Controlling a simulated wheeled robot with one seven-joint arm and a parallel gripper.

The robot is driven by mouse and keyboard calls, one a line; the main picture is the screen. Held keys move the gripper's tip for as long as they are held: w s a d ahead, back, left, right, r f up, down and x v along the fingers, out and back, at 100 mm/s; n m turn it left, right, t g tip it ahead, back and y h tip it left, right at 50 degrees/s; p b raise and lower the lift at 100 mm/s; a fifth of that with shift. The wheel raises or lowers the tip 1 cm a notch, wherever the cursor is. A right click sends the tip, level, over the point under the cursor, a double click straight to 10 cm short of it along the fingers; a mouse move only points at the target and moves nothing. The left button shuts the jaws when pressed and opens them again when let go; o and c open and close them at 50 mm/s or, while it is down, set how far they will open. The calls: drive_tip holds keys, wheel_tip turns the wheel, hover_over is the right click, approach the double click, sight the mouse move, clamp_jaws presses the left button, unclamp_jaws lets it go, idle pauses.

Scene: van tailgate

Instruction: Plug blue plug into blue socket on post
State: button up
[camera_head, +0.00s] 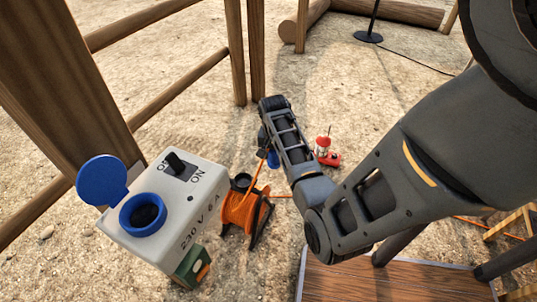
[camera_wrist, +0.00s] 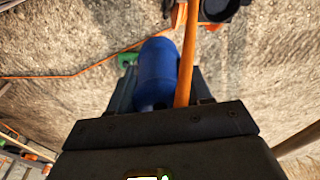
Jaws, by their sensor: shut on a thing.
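The blue socket (camera_head: 143,214) is a round blue ring with a dark opening on a grey box (camera_head: 185,200) marked "ON" and "230 V 6A". Its round blue lid (camera_head: 102,179) stands open to the left. My gripper (camera_head: 268,150) is to the right of the box and apart from it. The blue plug (camera_wrist: 158,72) shows between my fingers in the wrist view, with the orange cable (camera_wrist: 188,50) running beside it. Only a bit of the plug (camera_head: 273,159) shows in the head view. My gripper is shut on the plug. The plug's front end is hard to make out.
An orange cable reel (camera_head: 244,210) stands on the ground right of the box. A red object (camera_head: 325,152) lies beyond my arm. A wooden post and fence rails (camera_head: 180,86) bound the left. A wooden table top (camera_head: 390,282) is at the bottom right.

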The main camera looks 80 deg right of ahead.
wheel_tip(320, 180, up, 25)
drive_tip(key=p, duration=2.4)
drive_tip(key=shift+p, duration=0.4)
wheel_tip(320, 180, up, 10)
drive_tip(key=shift+r+p, duration=0.15)
drive_tip(key=shift+p, duration=0.4)
drive_tip(key=w+a, duration=0.5)
drive_tip(key=a, duration=0.8)
drive_tip(key=w+a, duration=0.5)
drive_tip(key=a, duration=0.8)
drive_tip(key=w+a, duration=0.5)
drive_tip(key=a, duration=0.8)
drive_tip(key=shift+w+a, duration=0.1)
drive_tip(key=shift+a, duration=0.15)
drive_tip(key=shift+f+b, duration=0.6)
drive_tip(key=shift+f, duration=0.8)
